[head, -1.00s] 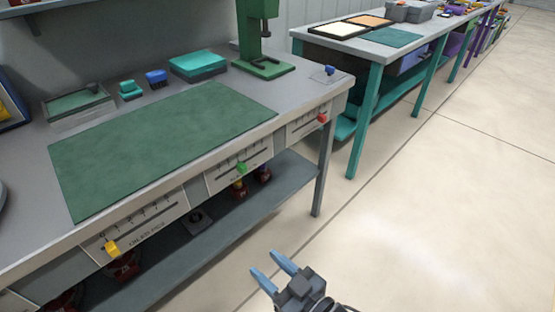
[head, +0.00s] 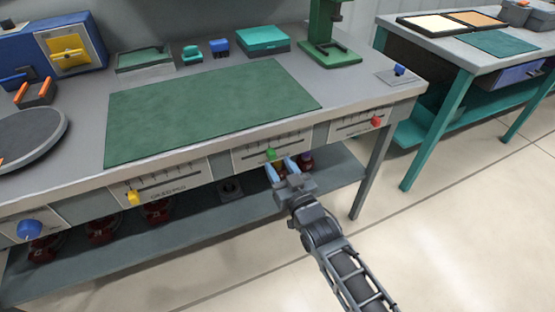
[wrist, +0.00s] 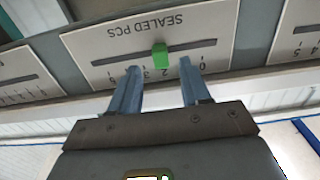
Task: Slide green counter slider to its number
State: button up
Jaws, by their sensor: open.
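The green counter slider (head: 271,154) sits on its slotted scale panel (head: 245,158) on the workbench's front edge. In the wrist view the green slider (wrist: 160,55) stands on the slot of the panel (wrist: 110,50), marked SEALED PCS and seen upside down. The slider is near the middle of the slot, by the digits 2 and 3. My gripper (head: 281,168) is open just in front of and below the slider. In the wrist view its two blue fingers (wrist: 158,80) point at the panel on either side of the slider, with nothing between the tips.
A yellow slider (head: 133,198) is on the panel to the left and a red slider (head: 376,121) on the panel to the right. A blue knob (head: 29,229) is at far left. Red items stand on the shelf (head: 200,245) below. Floor to the right is clear.

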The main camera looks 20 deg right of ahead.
aim_at(273, 157)
jog(key=shift+w, duration=1.6)
grip_shut()
